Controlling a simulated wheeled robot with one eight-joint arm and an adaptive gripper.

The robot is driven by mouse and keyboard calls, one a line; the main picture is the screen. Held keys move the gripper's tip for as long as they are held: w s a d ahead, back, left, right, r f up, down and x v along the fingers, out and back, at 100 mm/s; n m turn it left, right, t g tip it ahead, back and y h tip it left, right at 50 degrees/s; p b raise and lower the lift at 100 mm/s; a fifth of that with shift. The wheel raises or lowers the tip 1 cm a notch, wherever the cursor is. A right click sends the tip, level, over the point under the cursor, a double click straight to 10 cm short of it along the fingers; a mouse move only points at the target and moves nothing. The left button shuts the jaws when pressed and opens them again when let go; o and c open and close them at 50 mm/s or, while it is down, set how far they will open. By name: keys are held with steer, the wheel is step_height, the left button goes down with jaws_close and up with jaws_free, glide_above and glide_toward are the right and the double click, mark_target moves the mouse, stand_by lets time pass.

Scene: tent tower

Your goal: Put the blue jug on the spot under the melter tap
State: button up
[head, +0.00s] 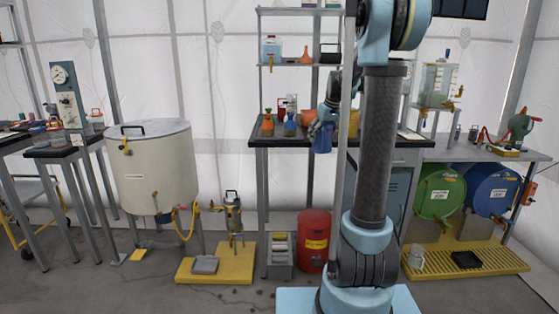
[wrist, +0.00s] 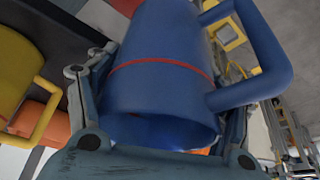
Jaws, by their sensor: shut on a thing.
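The blue jug (head: 322,138) is held in the air in front of the dark bench, left of my arm's column in the head view. In the wrist view the jug (wrist: 160,75) fills the middle, with a red line around it and its handle to the right. My gripper (head: 325,118) is shut on the jug's body, one finger on each side. A large pale lidded tank (head: 155,168), which looks like the melter, stands on legs at left. A small tap seems to sit low on its front.
The bench (head: 262,135) holds an orange-and-green container, a second blue item and a yellow jug (wrist: 18,75). A yellow platform (head: 225,265) with a small metal pot stands right of the tank. A red bin (head: 314,238) stands below the bench. A yellow hose hangs by the tank.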

steer(key=s+f+m+h, duration=0.2)
steer(key=f+m, duration=0.3)
steer(key=f, duration=3)
steer(key=shift+s+d+m+t, duration=0.3)
steer(key=shift+s, duration=0.4)
